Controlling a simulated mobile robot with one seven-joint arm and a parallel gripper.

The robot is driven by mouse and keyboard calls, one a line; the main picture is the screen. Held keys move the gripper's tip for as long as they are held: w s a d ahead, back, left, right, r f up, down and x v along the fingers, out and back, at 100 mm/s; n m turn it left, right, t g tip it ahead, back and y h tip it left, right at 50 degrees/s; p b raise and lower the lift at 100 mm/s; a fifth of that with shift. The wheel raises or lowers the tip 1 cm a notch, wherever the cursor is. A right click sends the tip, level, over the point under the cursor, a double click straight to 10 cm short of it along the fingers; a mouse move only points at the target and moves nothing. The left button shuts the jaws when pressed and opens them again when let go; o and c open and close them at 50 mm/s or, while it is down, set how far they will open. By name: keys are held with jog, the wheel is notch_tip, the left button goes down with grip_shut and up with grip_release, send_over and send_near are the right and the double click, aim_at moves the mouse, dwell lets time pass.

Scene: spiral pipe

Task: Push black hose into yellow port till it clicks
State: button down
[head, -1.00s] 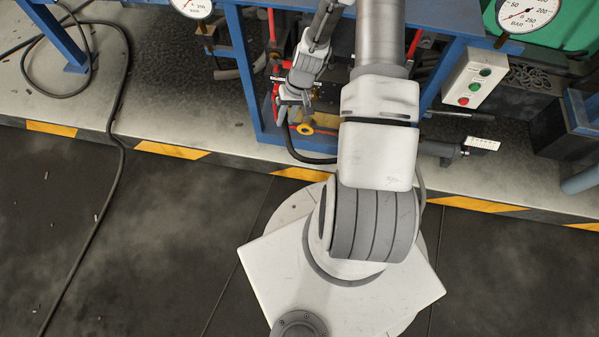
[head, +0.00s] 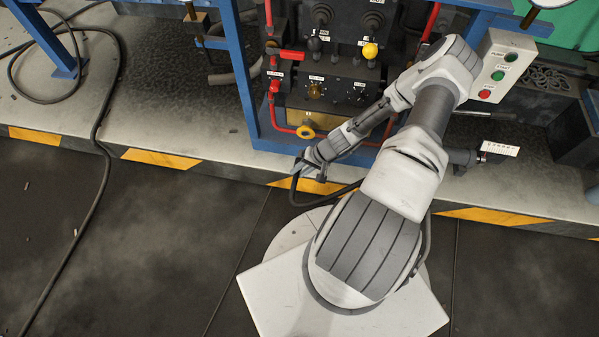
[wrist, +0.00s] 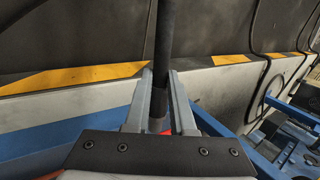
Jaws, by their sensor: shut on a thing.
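The yellow port (head: 300,133) is a round ring with a dark middle, low on the blue-framed machine in the head view. My gripper (head: 306,164) is below it, apart from it, near the striped platform edge. It is shut on the black hose (head: 297,195), which loops down from the gripper and runs right behind my arm. In the wrist view my gripper (wrist: 161,82) has the hose (wrist: 163,35) between its two fingers. The port does not show clearly in the wrist view.
Above the port are a black control panel (head: 345,88) and a red valve handle (head: 292,56). Blue posts (head: 241,80) frame the machine. A button box (head: 497,70) stands at right. A loose cable (head: 88,190) lies on the floor at left. The space in front of the port is clear.

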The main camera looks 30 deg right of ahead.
jog(key=shift+w+d+b, duration=0.9)
jog(key=shift+w+d, duration=0.15)
jog(key=shift+w, duration=0.25)
jog(key=shift+w+d+b, duration=0.45)
jog(key=shift+w+d, duration=0.3)
jog(key=shift+w, duration=0.2)
jog(key=shift+w+d+b, duration=0.6)
jog(key=shift+w+d, duration=0.05)
jog(key=shift+w, duration=0.15)
jog(key=shift+w+d+b, duration=0.55)
jog(key=shift+w+d, duration=0.05)
jog(key=shift+w, duration=0.2)
jog(key=shift+w+d+r+b, duration=0.25)
jog(key=shift+w+d+b, duration=0.15)
jog(key=shift+w+b, duration=0.2)
dwell(1.9)
jog(key=c, duration=0.7)
grip_release()
jog(key=shift+s+f, duration=0.1)
